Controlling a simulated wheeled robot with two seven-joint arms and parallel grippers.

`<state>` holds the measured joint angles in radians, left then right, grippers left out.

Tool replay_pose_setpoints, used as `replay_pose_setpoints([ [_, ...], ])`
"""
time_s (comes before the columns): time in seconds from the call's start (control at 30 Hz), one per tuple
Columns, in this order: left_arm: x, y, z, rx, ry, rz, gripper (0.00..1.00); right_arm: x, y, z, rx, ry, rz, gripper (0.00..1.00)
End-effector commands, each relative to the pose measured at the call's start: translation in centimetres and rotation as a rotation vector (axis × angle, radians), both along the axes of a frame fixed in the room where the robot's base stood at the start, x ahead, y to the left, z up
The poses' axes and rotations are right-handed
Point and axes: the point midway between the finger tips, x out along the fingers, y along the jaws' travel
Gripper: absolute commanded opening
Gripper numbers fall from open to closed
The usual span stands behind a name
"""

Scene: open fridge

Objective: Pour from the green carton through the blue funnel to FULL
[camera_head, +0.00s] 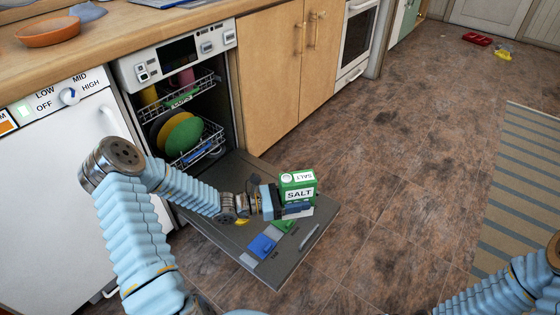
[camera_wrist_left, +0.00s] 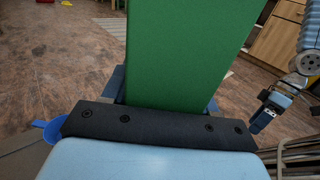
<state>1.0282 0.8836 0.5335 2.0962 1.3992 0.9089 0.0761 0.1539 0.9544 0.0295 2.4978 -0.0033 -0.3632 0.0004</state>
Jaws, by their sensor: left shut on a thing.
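The green carton (camera_head: 298,188), labelled SALT, stands roughly upright in my left gripper (camera_head: 292,209), above the lowered dishwasher door (camera_head: 215,238). My left gripper is shut on its lower part. In the left wrist view the carton (camera_wrist_left: 185,50) rises large behind the dark gripper edge. A small blue piece (camera_wrist_left: 48,130) shows at the left there; it may be the funnel, but I cannot tell. A blue square part (camera_head: 262,246) and a green part (camera_head: 283,226) are on the door. My right gripper (camera_wrist_left: 264,115) shows in the left wrist view, its jaws unclear.
The dishwasher racks (camera_head: 195,143) hold a green plate (camera_head: 184,133) and other dishes. A white dial-front appliance (camera_head: 70,190) stands at the left. An orange bowl (camera_head: 47,32) is on the counter. The brown floor (camera_head: 400,165) is mostly clear; a striped rug (camera_head: 520,190) lies at the right.

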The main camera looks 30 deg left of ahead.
Motion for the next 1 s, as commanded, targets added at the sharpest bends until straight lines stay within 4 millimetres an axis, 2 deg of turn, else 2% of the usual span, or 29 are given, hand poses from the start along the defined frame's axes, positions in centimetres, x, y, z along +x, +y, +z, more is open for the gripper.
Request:
replay_pose_setpoints([
  [0.17, 5.9, 3.1, -2.4, -0.004, -0.003, 0.147, 0.05, 0.0, 0.0, 0.0, 0.000, 0.000, 0.000, 0.83],
  [0.3, 11.6, 6.9, -5.3, -0.005, -0.002, 0.317, 0.05, 0.0, 0.0, 0.0, 0.000, 0.000, 0.000, 0.83],
  [0.4, 14.9, 9.7, -7.6, -0.005, 0.000, 0.437, 0.05, 0.0, 0.0, 0.0, 0.000, 0.000, 0.000, 0.83],
  [0.5, 17.1, 12.2, -9.7, -0.005, 0.000, 0.538, 0.05, 0.0, 0.0, 0.0, 0.000, 0.000, 0.000, 0.83],
  [0.7, 19.1, 14.8, -12.0, -0.002, -0.002, 0.646, 0.05, 0.0, 0.0, 0.0, 0.000, 0.000, 0.000, 0.83],
  [1.0, 19.3, 15.2, -12.3, -0.001, -0.004, 0.658, 0.05, 0.0, 0.0, 0.0, 0.000, 0.000, 0.000, 0.83],
])
